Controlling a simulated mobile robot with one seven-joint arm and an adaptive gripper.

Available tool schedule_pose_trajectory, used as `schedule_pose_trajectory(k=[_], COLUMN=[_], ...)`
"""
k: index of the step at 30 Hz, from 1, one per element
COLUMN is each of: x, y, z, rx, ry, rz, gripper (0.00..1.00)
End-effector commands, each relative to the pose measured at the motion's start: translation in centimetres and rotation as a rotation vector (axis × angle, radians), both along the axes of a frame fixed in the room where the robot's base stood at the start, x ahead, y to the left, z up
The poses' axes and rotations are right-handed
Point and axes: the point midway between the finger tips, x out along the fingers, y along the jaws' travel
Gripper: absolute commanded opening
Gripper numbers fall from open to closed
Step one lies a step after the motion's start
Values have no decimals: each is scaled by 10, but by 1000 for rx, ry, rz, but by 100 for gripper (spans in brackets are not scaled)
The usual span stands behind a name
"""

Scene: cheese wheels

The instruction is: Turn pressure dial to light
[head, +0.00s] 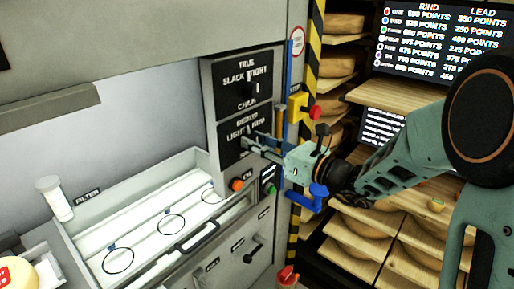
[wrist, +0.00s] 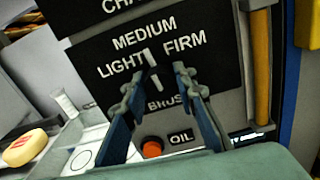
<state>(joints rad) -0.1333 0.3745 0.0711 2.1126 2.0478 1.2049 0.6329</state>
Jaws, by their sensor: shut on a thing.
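The pressure dial (wrist: 152,60) is on a black panel (wrist: 90,55) with the labels LIGHT, MEDIUM and FIRM. In the wrist view its white pointer points up towards MEDIUM, tilted slightly to the left. My gripper (wrist: 157,82) is shut on the dial, with one finger on each side of it. In the head view my gripper (head: 247,143) reaches in from the right to the same panel, and its fingers partly hide the dial and the labels.
Above is another dial (head: 256,88) labelled TRUE, SLACK and TIGHT. A red button on a yellow box (head: 297,107) and a blue handle (head: 310,199) are close to my gripper. Below are an orange button (head: 236,185) and a filter tray (head: 187,241). Shelves of cheese wheels stand at right.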

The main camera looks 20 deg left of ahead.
Motion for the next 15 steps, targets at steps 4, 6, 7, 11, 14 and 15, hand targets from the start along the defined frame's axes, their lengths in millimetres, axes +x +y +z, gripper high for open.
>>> schedule_pose_trajectory(k=[4,6,7,11,14,15], x=[0,0,0,-1,-1,-1], y=[0,0,0,0,0,0], z=[-7,-8,-8,-8,-7,-7], rx=[-42,-65,-75,-119,-149,-161], ry=[-108,-165,-189,-294,-369,-397], rz=[-1,-1,-1,-2,-1,-1], gripper=[2,2,2,2,2,2])
